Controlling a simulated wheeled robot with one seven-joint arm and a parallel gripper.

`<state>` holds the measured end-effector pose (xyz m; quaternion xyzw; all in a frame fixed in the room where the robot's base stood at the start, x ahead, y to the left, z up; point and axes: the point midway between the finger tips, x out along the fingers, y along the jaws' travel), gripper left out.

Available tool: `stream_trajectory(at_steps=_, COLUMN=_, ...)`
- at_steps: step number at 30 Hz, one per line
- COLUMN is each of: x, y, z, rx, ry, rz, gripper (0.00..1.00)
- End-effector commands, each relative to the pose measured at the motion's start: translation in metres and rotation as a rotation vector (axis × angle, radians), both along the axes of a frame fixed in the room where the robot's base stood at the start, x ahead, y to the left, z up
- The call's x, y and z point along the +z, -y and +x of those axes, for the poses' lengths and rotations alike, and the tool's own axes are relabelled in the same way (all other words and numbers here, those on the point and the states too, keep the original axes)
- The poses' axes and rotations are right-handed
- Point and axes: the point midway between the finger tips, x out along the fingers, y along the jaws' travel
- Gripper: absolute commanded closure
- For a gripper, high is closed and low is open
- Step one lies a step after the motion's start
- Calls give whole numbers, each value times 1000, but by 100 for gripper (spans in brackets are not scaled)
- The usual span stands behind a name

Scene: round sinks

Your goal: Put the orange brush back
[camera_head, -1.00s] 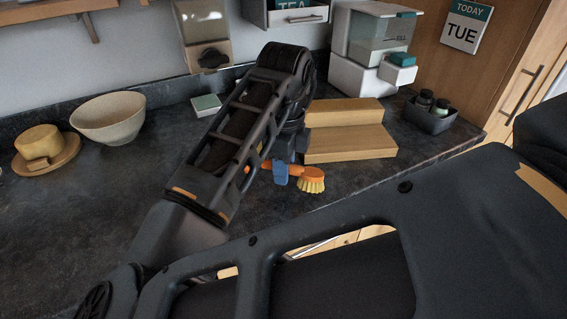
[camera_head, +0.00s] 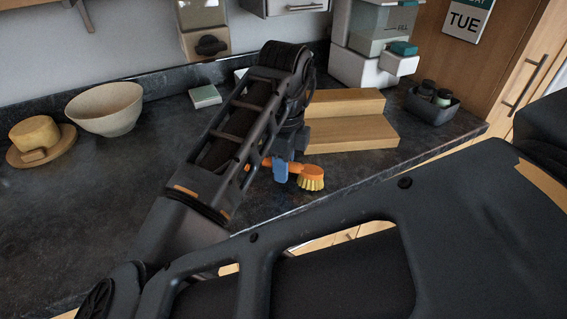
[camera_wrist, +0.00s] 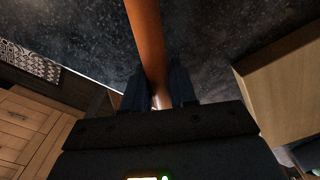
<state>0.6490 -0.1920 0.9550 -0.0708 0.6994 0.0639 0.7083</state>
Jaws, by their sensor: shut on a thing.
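The orange brush (camera_head: 312,173) has an orange head with pale yellow bristles pointing down. My gripper (camera_head: 281,171), with blue fingers, is shut on its handle, and the head sticks out to the right. The brush is held over the dark counter, in front of the wooden step block; the gap beneath it is hard to judge. In the wrist view the orange handle (camera_wrist: 147,40) runs up between the two fingers (camera_wrist: 158,88). My arm hides part of the handle in the head view.
A wooden step block (camera_head: 350,133) stands right behind the brush. A dark bin with bottles (camera_head: 432,104) is at the right. A cream bowl (camera_head: 105,110) and a yellow lidded dish (camera_head: 40,143) are at the left. The counter's left front is clear.

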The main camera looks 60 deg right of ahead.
Motion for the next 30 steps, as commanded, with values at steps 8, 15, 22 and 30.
stream_trajectory(at_steps=8, x=-6, y=0, z=0, rx=0, ry=0, rz=0, gripper=100)
stream_trajectory(at_steps=15, x=-7, y=0, z=0, rx=0, ry=0, rz=0, gripper=64)
stream_trajectory(at_steps=22, x=-7, y=0, z=0, rx=0, ry=0, rz=0, gripper=44)
stream_trajectory(at_steps=30, x=-5, y=0, z=0, rx=0, ry=0, rz=0, gripper=44)
